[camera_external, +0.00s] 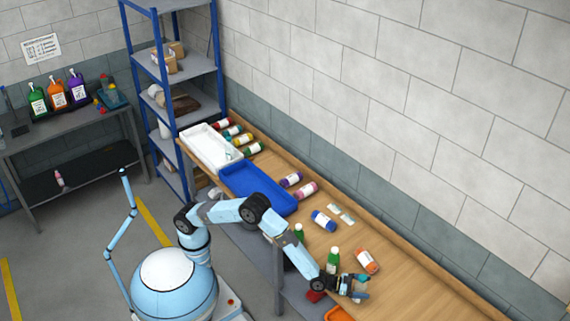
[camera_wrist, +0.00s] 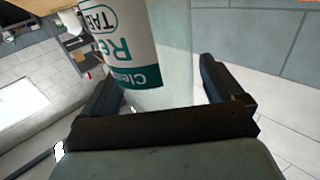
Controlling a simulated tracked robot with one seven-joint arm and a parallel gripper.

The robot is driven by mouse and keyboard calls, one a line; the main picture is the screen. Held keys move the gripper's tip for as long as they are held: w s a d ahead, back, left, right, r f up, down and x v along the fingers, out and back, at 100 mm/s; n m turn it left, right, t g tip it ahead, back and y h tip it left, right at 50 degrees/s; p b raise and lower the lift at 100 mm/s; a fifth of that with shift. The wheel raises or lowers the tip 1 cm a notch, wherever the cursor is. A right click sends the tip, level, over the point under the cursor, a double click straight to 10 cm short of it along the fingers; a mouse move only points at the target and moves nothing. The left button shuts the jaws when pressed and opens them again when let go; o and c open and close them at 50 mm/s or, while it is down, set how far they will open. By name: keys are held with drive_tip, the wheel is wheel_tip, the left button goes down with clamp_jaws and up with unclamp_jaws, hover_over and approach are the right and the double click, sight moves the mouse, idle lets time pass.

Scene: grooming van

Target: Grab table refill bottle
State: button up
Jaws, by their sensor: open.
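The table refill bottle (camera_wrist: 122,42) fills the upper middle of the wrist view. It is pale, with a white and teal label showing parts of "TAB", "Re" and "Clean". My gripper (camera_wrist: 165,82) is open, with one dark finger on each side of the bottle; I cannot tell whether either touches it. In the external view my gripper (camera_external: 358,287) is over the front part of the wooden bench (camera_external: 415,285), and I cannot clearly make out the bottle there.
A green bottle (camera_external: 333,258) stands close beside my gripper. An orange bottle (camera_external: 367,261) and a blue bottle (camera_external: 323,221) lie behind it. A blue tray (camera_external: 258,188) and a white tray (camera_external: 211,147) sit farther back. The bench's right part looks clear.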

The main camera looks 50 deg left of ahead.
drive_tip(key=shift+w+d, duration=0.25)
drive_tip(key=c, duration=1)
